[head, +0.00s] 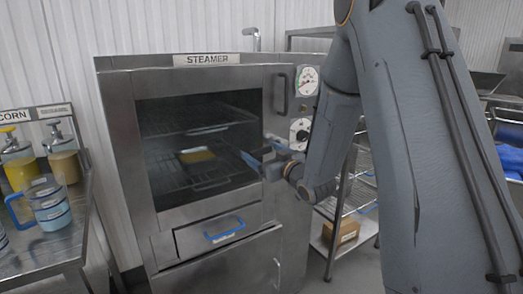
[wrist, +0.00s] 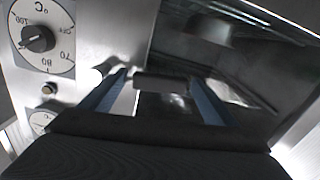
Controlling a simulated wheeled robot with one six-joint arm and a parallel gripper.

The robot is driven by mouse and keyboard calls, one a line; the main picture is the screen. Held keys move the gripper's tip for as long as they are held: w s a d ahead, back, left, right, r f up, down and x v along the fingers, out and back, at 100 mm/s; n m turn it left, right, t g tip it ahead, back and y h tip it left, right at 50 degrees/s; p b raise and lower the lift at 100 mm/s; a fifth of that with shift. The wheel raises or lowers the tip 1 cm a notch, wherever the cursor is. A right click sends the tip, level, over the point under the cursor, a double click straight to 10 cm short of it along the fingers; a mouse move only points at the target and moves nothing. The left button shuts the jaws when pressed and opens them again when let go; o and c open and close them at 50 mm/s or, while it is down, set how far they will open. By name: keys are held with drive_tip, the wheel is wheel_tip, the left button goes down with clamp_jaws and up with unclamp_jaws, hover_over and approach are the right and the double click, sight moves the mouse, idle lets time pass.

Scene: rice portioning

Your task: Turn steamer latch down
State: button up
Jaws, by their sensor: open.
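The steel steamer (head: 220,75) stands in the middle of the head view, with a wide dark window (head: 165,120) in its front. A dark upright handle (head: 280,92), which looks like the latch, sits at the upper right of the front. My gripper (head: 262,152) is below that handle, by the right edge of the window. In the wrist view my gripper (wrist: 157,82) has its two blue fingers spread apart. A short dark bar (wrist: 160,79) shows between the fingertips. I cannot tell whether it is part of the latch or whether the fingers touch it.
A pressure gauge (head: 307,80) and a temperature dial (head: 300,129) sit right of the handle. The dial shows large in the wrist view (wrist: 40,38). A table with jars (head: 60,160) is left, a wire shelf (head: 350,205) right.

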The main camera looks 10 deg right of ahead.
drive_tip(key=shift+w+a, duration=0.15)
drive_tip(key=shift+w, duration=0.35)
drive_tip(key=shift+c, duration=0.3)
drive_tip(key=c, duration=1.5)
drive_tip(key=shift+o, duration=0.2)
drive_tip(key=shift+f, duration=0.1)
